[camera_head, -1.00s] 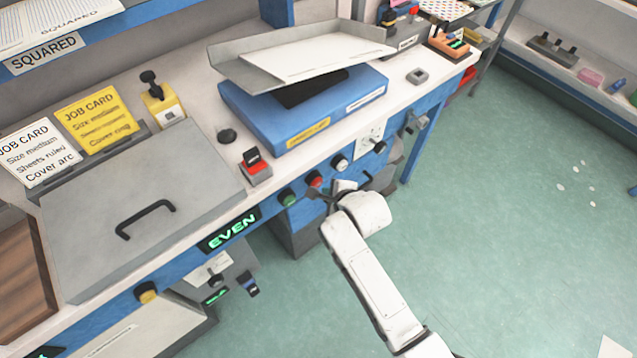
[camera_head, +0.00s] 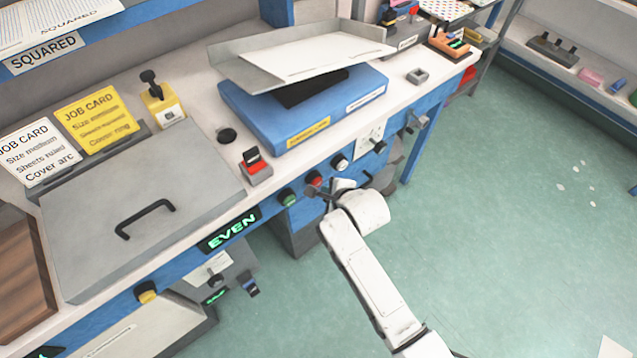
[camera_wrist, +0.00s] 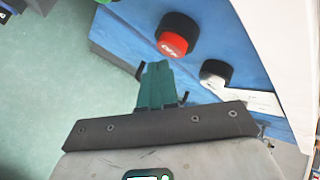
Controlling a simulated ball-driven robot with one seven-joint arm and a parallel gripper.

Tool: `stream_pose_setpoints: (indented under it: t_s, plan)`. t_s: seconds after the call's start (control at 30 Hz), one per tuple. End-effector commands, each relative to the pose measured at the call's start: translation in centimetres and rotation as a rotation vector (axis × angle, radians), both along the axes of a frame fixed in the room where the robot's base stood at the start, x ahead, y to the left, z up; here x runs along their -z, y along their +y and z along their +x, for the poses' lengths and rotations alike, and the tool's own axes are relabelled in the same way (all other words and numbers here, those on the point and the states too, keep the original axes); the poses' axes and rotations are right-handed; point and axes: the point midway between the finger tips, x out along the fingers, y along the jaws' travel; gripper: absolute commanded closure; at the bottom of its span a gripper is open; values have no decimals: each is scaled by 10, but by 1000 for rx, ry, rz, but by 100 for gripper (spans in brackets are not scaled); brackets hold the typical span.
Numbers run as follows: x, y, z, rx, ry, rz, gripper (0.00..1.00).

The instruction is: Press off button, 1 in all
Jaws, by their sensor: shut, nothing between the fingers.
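The red off button (camera_head: 314,178) sits on the blue front edge of the bench, between a green button and a white knob. In the wrist view the off button (camera_wrist: 173,43) shows its red face with white lettering in a black collar. My gripper (camera_head: 316,191) is in front of the bench edge, close to the off button, and partly overlaps it in the head view. In the wrist view my gripper (camera_wrist: 158,66) has its fingers together and empty, pointing just below the red face. I cannot tell whether they touch it.
The green button (camera_head: 288,198) is left of the red one, and the white knob (camera_head: 341,161) is right of it; the knob also shows in the wrist view (camera_wrist: 215,75). A red-topped block (camera_head: 256,168) stands on the bench above.

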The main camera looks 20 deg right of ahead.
Motion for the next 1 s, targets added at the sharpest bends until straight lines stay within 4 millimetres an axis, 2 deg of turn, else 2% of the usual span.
stream_pose_setpoints:
  t_s: [1.0]
  plan:
    - [0,3,9,0,0,0,100]
